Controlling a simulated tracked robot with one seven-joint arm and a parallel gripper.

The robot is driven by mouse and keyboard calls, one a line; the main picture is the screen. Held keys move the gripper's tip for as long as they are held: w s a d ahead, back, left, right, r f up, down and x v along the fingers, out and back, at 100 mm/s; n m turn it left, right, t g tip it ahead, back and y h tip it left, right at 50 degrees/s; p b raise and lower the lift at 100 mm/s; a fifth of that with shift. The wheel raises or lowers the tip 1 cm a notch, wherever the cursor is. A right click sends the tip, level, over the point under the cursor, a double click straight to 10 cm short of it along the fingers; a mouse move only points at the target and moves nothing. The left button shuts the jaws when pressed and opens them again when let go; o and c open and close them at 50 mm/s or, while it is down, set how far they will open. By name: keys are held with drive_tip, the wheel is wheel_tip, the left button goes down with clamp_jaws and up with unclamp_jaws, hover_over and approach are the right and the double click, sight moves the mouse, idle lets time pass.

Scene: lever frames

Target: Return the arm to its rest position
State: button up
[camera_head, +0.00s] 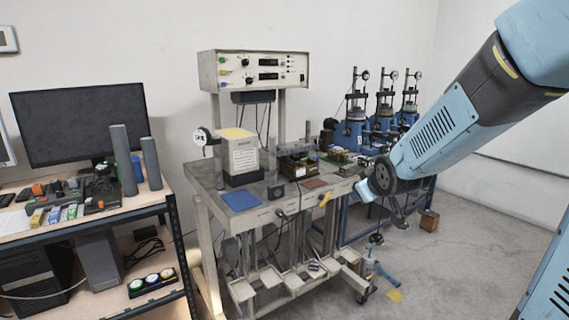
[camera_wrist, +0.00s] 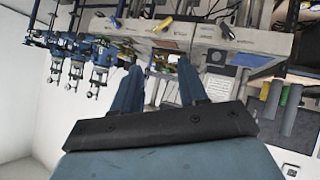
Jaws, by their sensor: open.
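My arm (camera_head: 450,120) reaches in from the upper right of the head view and slopes down and left. Its lower end hangs in front of the right side of the grey bench (camera_head: 232,217). In the wrist view my gripper (camera_wrist: 160,82) shows two blue fingers spread apart with nothing between them. It is open and empty. The wrist view is upside down, with the bench (camera_wrist: 150,40) beyond the fingers. In the head view the fingers are mostly hidden by the arm's end, so I cannot tell their gap to the bench edge there.
The bench carries a control box (camera_head: 253,71), a white block-shaped unit (camera_head: 242,155) and a blue mat (camera_head: 241,200). Blue presses (camera_head: 355,130) stand behind my arm. A desk with a monitor (camera_head: 83,122) is at left. A small brown box (camera_head: 429,220) sits on open floor at right.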

drive_tip(key=s+d+r+m+g, duration=0.1)
drive_tip(key=s+r+m+g, duration=0.1)
drive_tip(key=s, duration=1)
drive_tip(key=s+d+r+m+g, duration=0.1)
drive_tip(key=s+r+m+g, duration=0.2)
drive_tip(key=s, duration=1)
wheel_tip(320, 180, up, 2)
drive_tip(key=shift+s+d+r+m+h, duration=0.15)
drive_tip(key=shift+s+d+m+h, duration=0.2)
drive_tip(key=shift+m, duration=0.35)
drive_tip(key=shift+w, duration=0.15)
